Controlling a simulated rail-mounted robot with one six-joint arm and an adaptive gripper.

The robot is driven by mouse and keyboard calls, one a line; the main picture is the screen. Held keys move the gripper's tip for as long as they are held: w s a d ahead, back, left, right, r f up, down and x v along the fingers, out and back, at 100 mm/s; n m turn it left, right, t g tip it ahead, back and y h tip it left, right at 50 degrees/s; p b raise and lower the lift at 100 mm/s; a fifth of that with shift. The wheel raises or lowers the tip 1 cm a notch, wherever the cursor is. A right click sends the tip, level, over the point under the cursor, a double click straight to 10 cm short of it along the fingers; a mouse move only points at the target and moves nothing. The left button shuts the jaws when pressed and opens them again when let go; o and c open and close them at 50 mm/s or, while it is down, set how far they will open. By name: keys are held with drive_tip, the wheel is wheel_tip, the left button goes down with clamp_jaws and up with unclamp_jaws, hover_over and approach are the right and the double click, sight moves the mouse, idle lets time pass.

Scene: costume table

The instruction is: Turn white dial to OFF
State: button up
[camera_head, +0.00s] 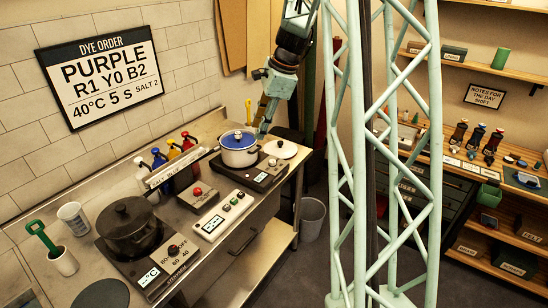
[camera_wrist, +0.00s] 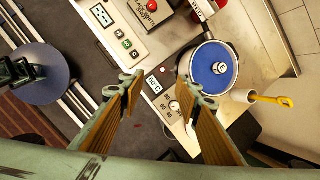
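The white dial (camera_wrist: 174,106) is on the front panel of a dark hot plate (camera_head: 262,178), beside a small display (camera_wrist: 154,84) that seems to read 60 °C. The dial is small and its pointer direction is not clear; in the head view I cannot make it out well. In the head view my gripper (camera_head: 263,120) is behind and right of the pot.
A white lid (camera_head: 281,149) lies right of the pot. A yellow-handled tool (camera_wrist: 272,100) stands in a holder near the hot plate. A button panel (camera_head: 223,214) and a second hot plate with a dark pot (camera_head: 127,225) are to the left. A sign hangs on the wall.

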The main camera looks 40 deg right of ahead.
sight(273, 161)
drive_tip(key=d+f+m+p, duration=0.1)
drive_tip(key=d+f+m, duration=0.2)
drive_tip(key=d+f, duration=0.2)
drive_tip(key=w+d+f+m+p, duration=0.1)
drive_tip(key=d+f+m, duration=0.2)
drive_tip(key=d, duration=0.7)
wheel_tip(273, 161, down, 3)
drive_tip(key=shift+w+r+t+p, duration=0.15)
drive_tip(key=shift+w+t+p, duration=0.15)
drive_tip(key=shift+p, duration=0.05)
drive_tip(key=shift+x, duration=6.9)
drive_tip(key=shift+a, duration=0.15)
drive_tip(key=shift+c, duration=0.9)
drive_tip(key=c, duration=0.7)
